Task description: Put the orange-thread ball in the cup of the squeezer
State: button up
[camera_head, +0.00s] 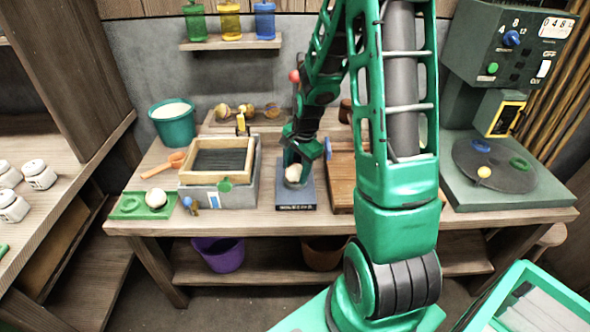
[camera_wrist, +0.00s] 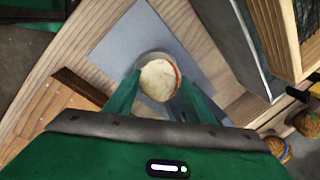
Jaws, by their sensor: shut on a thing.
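My gripper (camera_wrist: 159,92) is shut on a cream ball (camera_wrist: 157,79), one finger on each side. An orange line shows along the ball's right edge in the wrist view. In the head view the pale ball (camera_head: 293,173) sits between my fingers, over a blue-grey base (camera_head: 295,194) near the table's front edge. This base also shows as a grey plate (camera_wrist: 192,45) in the wrist view. A pale rim shows just behind the ball and may be the squeezer's cup. The ball hides most of it, so I cannot tell whether the ball touches it.
A wooden-framed box (camera_head: 219,160) stands left of the base, and a wooden board (camera_head: 341,180) lies to its right. A green tray (camera_head: 130,207) holds another pale ball (camera_head: 156,198). Thread-marked balls (camera_wrist: 275,148) show at lower right in the wrist view.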

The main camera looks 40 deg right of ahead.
jog(key=o, duration=1.2)
jog(key=shift+f, duration=0.1)
notch_tip(320, 180, up, 11)
jog(key=s, duration=0.2)
jog(key=shift+f, duration=0.2)
jog(key=s+a+r+n, duration=0.1)
jog(key=s+r+n, duration=0.1)
jog(key=s, duration=0.7)
jog(key=s+a+r+n+g, duration=0.1)
jog(key=s+r+n, duration=0.2)
jog(key=s+n, duration=0.2)
jog(key=s+a+r+n+g, duration=0.1)
jog(key=s+r+n, duration=0.2)
jog(key=s, duration=0.9)
jog(key=shift+s+a, duration=0.15)
jog(key=shift+s, duration=0.2)
